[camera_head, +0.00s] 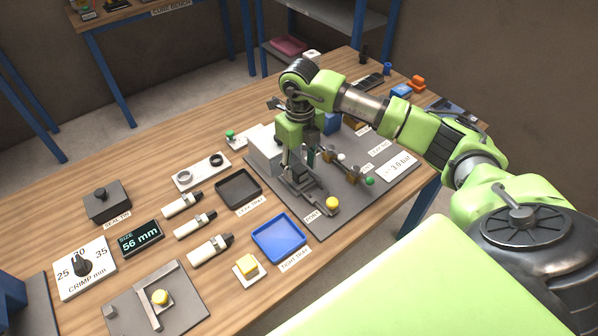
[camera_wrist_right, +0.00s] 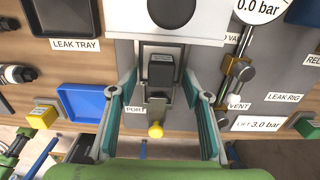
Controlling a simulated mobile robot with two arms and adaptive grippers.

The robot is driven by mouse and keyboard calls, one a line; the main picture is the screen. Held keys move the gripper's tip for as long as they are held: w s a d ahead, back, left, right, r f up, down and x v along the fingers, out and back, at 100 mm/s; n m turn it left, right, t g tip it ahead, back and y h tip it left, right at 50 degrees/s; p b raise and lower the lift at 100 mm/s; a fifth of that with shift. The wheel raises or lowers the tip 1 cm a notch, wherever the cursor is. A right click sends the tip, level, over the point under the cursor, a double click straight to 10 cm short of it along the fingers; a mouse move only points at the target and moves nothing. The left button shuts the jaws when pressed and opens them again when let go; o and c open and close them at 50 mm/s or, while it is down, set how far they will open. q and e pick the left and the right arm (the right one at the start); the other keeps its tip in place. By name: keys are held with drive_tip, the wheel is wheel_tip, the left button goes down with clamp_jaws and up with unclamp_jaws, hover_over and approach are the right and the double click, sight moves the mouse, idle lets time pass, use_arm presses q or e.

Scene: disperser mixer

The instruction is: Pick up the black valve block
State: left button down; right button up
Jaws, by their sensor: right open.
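In the right wrist view, a dark, near-black block (camera_wrist_right: 160,68), which looks like the valve block, sits in a grey metal port fixture (camera_wrist_right: 157,48) on the leak rig. A yellow knob (camera_wrist_right: 156,130) is at the fixture's near end, and it also shows in the head view (camera_head: 332,203). My right gripper (camera_wrist_right: 158,96) is open, with one teal-padded finger on each side of the fixture and a gap to the block. In the head view my right gripper (camera_head: 300,172) is over the rig and hides most of the block.
A white box (camera_head: 264,151) stands close behind the port. Gauge and vent fittings (camera_wrist_right: 237,72) stand right of the gripper in the wrist view. The black leak tray (camera_head: 238,187) and blue tray (camera_head: 279,236) lie nearby. Several white cylinders (camera_head: 210,248) lie farther left.

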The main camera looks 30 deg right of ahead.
drive_tip(key=shift+d+f, duration=0.1)
drive_tip(key=shift+f, duration=1.2)
clamp_jaws()
drive_tip(key=shift+r, duration=0.1)
drive_tip(key=shift+r, duration=0.1)
